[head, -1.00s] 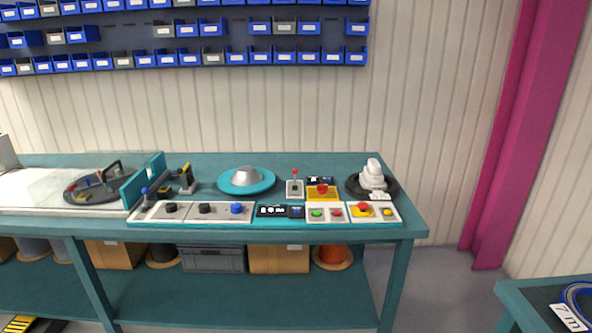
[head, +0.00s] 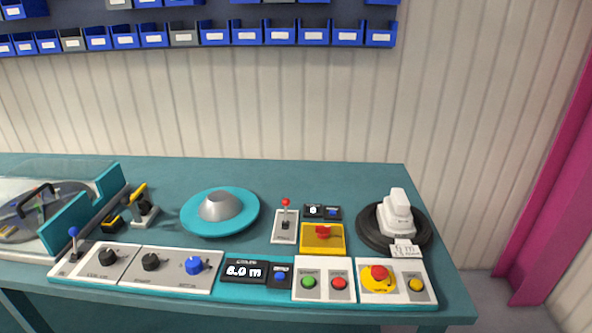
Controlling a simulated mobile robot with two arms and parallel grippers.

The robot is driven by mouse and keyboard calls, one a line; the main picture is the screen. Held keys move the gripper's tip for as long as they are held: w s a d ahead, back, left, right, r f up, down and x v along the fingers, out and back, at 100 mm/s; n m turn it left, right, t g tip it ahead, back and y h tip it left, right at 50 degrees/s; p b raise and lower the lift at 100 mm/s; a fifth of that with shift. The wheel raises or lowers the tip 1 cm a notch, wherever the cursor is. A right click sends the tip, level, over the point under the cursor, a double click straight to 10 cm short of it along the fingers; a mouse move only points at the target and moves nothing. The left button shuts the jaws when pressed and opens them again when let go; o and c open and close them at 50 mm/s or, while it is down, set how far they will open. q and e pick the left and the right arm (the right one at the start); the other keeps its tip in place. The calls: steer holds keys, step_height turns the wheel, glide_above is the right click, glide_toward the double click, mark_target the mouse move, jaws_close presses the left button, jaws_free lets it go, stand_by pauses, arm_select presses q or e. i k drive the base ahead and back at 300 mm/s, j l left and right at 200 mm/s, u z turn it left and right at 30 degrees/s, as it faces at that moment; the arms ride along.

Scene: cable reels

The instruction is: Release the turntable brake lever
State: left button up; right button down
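A teal turntable disc (head: 188,220) with a grey cone in its middle sits on the bench. To its right, a lever with a red ball top (head: 286,203) stands roughly upright on a small pale plate (head: 284,236). A second lever with a blue knob (head: 74,233) stands at the left end of the control strip. Their labels are too small to read, so I cannot tell which is the brake lever. Neither of my grippers is in view.
The control strip along the front edge has dark and blue knobs, a display (head: 244,271) reading 8.0 m, green and red buttons, and a red emergency button (head: 379,273). A black coil (head: 364,232) with a white object lies at right. The back of the bench (head: 300,175) is clear.

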mark_target(286, 202)
steer(key=i+l+u, duration=0.1)
steer(key=i+l, duration=0.2)
steer(key=i, duration=0.2)
steer(key=i+l, duration=0.3)
steer(key=i, duration=0.2)
steer(key=u, duration=0.05)
